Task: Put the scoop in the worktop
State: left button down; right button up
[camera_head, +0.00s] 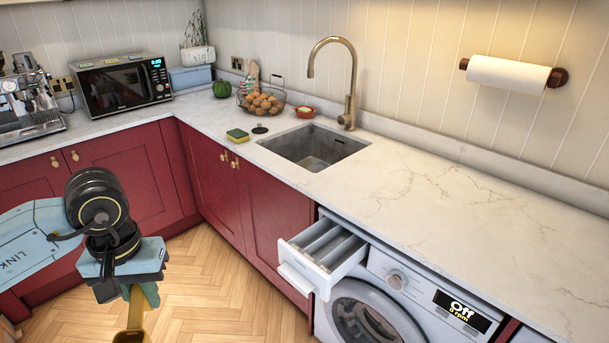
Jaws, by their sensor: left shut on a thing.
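My left gripper (140,295) comes in at the lower left, above the wooden floor and in front of the red cabinets. It is shut on the scoop (133,322), a golden-brown thing hanging below the fingers. The scoop's lower part is cut off by the bottom edge of the view. The white marble worktop (430,205) runs along the back and down the right side. The scoop is apart from it. My right gripper is not in view.
The detergent drawer (322,252) of the washing machine (400,290) stands pulled out below the worktop. A sink (312,148) with a brass tap (350,85), a sponge (238,136) and an egg basket (262,103) are farther back. The worktop right of the sink is clear.

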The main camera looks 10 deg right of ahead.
aim_at(394, 198)
jog(key=z, duration=0.4)
jog(key=i, duration=0.95)
jog(key=z, duration=1.3)
jog(key=i, duration=0.25)
jog(key=z, duration=0.25)
